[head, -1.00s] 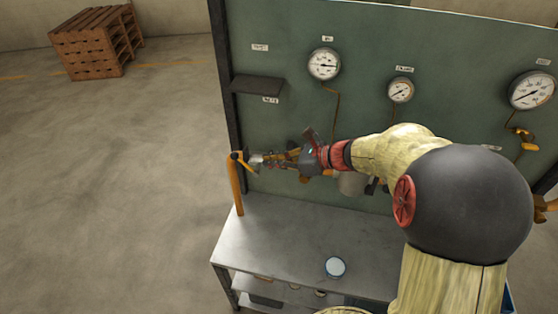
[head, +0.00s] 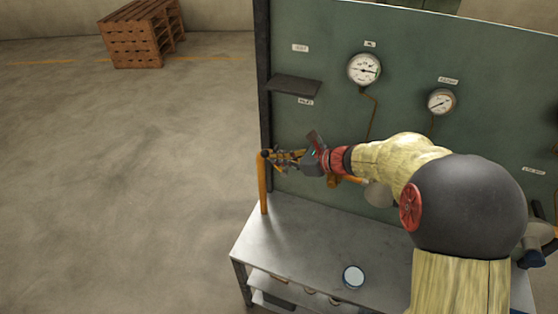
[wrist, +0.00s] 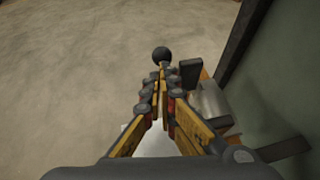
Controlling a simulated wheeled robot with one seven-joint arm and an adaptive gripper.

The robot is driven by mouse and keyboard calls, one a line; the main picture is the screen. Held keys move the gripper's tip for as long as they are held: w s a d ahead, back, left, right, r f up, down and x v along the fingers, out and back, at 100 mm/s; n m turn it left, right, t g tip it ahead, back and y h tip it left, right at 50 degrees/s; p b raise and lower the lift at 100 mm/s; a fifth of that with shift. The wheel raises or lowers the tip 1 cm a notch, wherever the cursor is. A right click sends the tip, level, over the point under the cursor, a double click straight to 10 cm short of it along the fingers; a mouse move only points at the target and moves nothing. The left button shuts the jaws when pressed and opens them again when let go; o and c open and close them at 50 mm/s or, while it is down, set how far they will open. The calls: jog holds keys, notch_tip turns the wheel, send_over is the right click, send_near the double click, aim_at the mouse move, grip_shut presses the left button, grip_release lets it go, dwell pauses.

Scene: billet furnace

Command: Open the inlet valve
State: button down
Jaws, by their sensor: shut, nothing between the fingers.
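A small label (head: 306,102) that seems to read INLET is on the panel above my gripper. My gripper (head: 270,156) is shut and empty, pointing left at the bar's top. In the wrist view, a black round knob (wrist: 160,55) lies just beyond the fingertips (wrist: 162,70); contact is unclear. A grey metal body (wrist: 211,102) and orange part (wrist: 205,76) sit right of the fingers. My gripper hides much of the valve.
The green panel (head: 330,130) carries gauges (head: 364,69) (head: 441,101) and a dark shelf (head: 295,86). The steel bench (head: 300,235) holds a round white-topped item (head: 353,276). A wooden pallet stack (head: 143,38) is far left. Floor left of the bench is clear.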

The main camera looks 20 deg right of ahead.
jog(key=shift+w+a+r+p, duration=0.1)
jog(key=shift+r+p, duration=0.05)
jog(key=shift+p, duration=0.45)
jog(key=shift+a+f+g+h+p, duration=0.2)
jog(key=shift+g+h+p, duration=0.15)
jog(key=shift+p, duration=0.2)
jog(key=shift+w+a+p, duration=0.1)
jog(key=shift+w+p, duration=0.05)
jog(key=shift+p, duration=0.45)
jog(key=shift+w+a+f+n+g+h+p, duration=0.1)
jog(key=shift+w+a+f+g+h+p, duration=0.4)
jog(key=shift+p, duration=1.45)
jog(key=shift+w+a+f+n+g+h+p, duration=0.15)
jog(key=shift+a+f+g+h+p, duration=0.55)
jog(key=shift+p, duration=1.3)
jog(key=shift+w+a+f+n+g+h+p, duration=0.1)
jog(key=shift+w+a+f+g+h+p, duration=0.25)
jog(key=shift+h+p, duration=1.05)
jog(key=shift+d+f+y+p, duration=0.1)
jog(key=shift+f+y+p, duration=0.05)
jog(key=shift+y+p, duration=0.4)
